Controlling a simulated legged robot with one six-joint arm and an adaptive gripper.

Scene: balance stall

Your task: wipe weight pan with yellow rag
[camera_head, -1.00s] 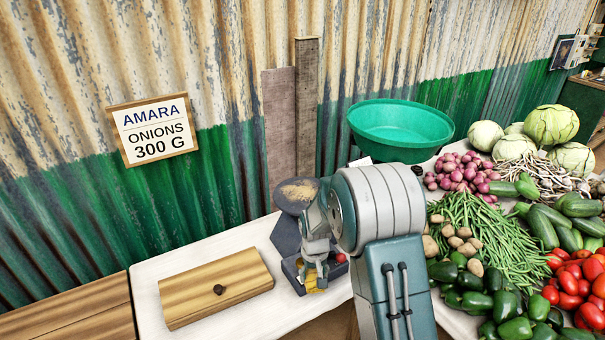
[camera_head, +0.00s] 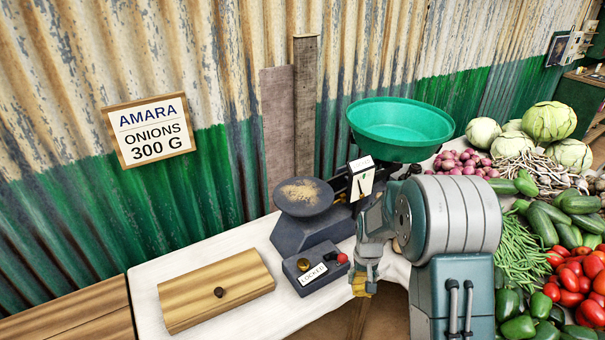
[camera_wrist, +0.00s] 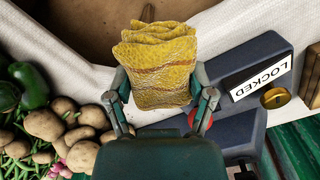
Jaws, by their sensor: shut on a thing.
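The yellow rag (camera_wrist: 158,68) is bunched between the fingers of my gripper (camera_wrist: 162,92) in the wrist view. In the head view my gripper (camera_head: 362,282) hangs at the table's front edge, with the rag (camera_head: 362,287) showing at its tip. The weight pan (camera_head: 303,197) is a dark round dish on the left side of the grey balance scale (camera_head: 300,232). Brown dirt lies on its surface. The gripper is to the right of the pan and nearer the front, apart from it. The large green pan (camera_head: 400,125) sits on the scale's other side.
A grey box marked LOCKED (camera_head: 314,270) with a brass knob and red ball stands before the scale. A wooden lid (camera_head: 215,290) with a knob lies left on the white-covered table (camera_head: 160,268). Vegetables crowd the right. A wooden sign (camera_head: 150,130) hangs on the corrugated wall.

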